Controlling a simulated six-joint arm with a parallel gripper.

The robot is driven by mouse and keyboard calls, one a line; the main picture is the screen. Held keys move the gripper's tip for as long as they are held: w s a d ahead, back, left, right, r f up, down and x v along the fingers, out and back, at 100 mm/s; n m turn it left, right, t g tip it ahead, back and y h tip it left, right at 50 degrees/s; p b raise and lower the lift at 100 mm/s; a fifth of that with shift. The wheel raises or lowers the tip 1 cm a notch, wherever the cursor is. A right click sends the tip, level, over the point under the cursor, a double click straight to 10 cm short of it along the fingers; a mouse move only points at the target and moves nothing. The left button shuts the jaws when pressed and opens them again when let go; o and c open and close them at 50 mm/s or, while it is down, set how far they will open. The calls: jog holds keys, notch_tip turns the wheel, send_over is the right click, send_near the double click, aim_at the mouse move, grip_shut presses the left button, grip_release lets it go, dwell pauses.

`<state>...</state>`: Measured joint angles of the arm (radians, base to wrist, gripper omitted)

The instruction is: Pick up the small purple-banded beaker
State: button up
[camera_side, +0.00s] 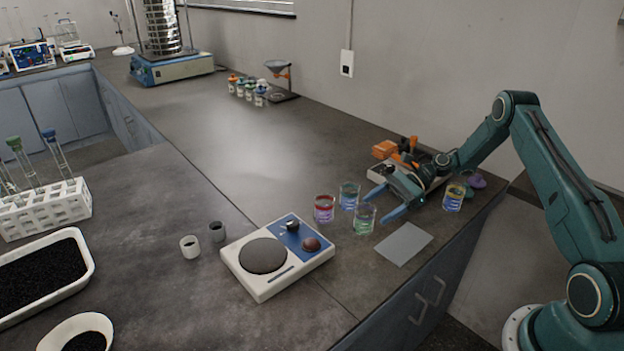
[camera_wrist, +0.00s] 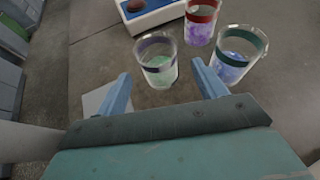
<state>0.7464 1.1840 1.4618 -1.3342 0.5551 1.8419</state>
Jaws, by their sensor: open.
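The purple-banded beaker (camera_wrist: 158,72) is small, clear and upright, with green contents, and stands on the bench. In the side view this beaker (camera_side: 364,220) is just left of and in front of my gripper's fingertips. My gripper (camera_side: 382,203) is open and empty, with blue fingers pointing toward the beakers. In the wrist view the beaker appears in the gap between the fingers of my gripper (camera_wrist: 161,72), at about the fingertips. I cannot tell how far apart they are in depth.
A red-banded beaker (camera_side: 324,208) and a teal-banded beaker (camera_side: 349,196) stand close by. A yellow-banded beaker (camera_side: 453,198) stands right of my gripper. A grey flat square (camera_side: 404,243) lies in front. A white-blue hotplate-like device (camera_side: 277,257) sits at left. Open bench lies behind.

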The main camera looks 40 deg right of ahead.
aim_at(356, 227)
jog(key=shift+s+d+f+m+y, duration=0.1)
jog(key=shift+d+f+m+y, duration=0.1)
jog(key=shift+f, duration=0.15)
jog(key=shift+s+d+f+m+y, duration=0.1)
jog(key=shift+f+m, duration=0.1)
jog(key=shift+f, duration=0.15)
jog(key=shift+a, duration=0.1)
jog(key=shift+w+a+f, duration=0.2)
jog(key=shift+a, duration=0.3)
jog(key=shift+a, duration=0.1)
jog(key=shift+x, duration=3)
jog(key=shift+c, duration=0.4)
jog(key=c, duration=1)
